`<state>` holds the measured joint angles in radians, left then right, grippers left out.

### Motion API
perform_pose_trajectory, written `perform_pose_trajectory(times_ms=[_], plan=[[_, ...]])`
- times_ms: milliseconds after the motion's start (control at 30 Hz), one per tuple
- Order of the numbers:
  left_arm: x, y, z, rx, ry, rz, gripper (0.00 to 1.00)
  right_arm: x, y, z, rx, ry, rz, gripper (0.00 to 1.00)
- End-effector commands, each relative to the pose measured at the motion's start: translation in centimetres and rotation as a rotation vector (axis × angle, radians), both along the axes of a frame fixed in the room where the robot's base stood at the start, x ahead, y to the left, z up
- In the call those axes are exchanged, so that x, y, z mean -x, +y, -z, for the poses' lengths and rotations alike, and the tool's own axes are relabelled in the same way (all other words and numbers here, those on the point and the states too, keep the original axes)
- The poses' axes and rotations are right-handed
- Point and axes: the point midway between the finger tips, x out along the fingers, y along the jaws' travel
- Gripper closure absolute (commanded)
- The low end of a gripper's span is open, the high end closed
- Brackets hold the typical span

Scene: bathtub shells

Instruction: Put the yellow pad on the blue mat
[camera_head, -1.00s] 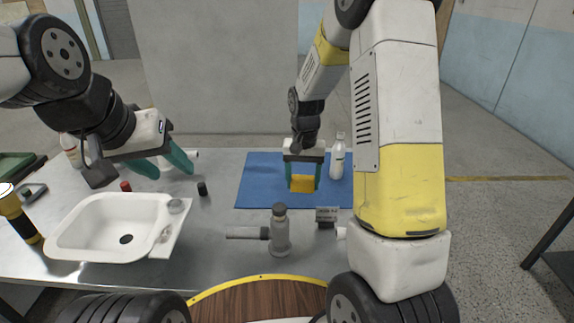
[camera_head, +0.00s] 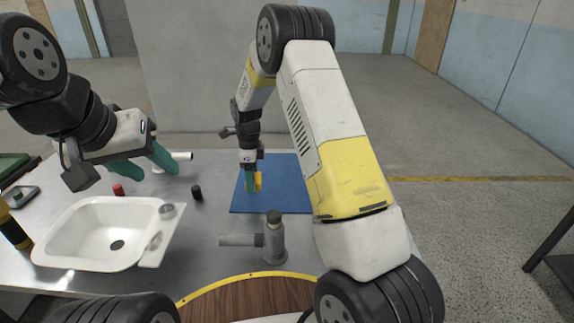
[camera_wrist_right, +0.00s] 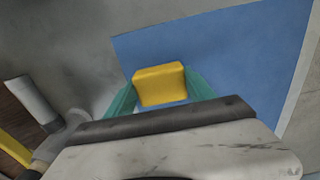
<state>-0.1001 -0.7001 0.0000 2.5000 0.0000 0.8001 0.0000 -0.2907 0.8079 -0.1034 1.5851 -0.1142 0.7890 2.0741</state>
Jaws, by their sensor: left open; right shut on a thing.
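The yellow pad (camera_head: 258,182) is held between the teal fingers of my right gripper (camera_head: 252,182), over the left part of the blue mat (camera_head: 285,180). In the right wrist view the pad (camera_wrist_right: 160,84) sits between both fingertips, with the blue mat (camera_wrist_right: 230,55) behind it. I cannot tell whether the pad touches the mat. My right arm hides the mat's right side in the head view. My left gripper (camera_head: 146,165) is open and empty above the table, behind the sink.
A white sink basin (camera_head: 85,235) lies on the left of the grey table. A black cap (camera_head: 196,193) and a red cap (camera_head: 118,190) lie left of the mat. Bare table shows between sink and mat.

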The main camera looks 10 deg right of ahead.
Motion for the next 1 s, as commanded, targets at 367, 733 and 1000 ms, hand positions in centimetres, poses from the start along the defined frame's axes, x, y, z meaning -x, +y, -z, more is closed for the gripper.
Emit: perform_pose_trajectory(times_ms=[367, 733, 1000], plan=[[0.0, 0.0, 0.0, 0.000, 0.000, 0.000, 0.51, -6.0, -8.2, 1.0, 0.000, -0.001, 0.002, 0.76], [0.0, 0.0, 0.0, 0.000, 0.000, 0.000, 0.51, -8.3, -11.3, 1.3, 0.001, 0.000, -0.001, 0.76], [0.0, 0.0, 0.0, 0.000, 0.000, 0.000, 0.51, -8.4, -11.4, 4.8, 0.000, 0.002, -0.004, 0.76]])
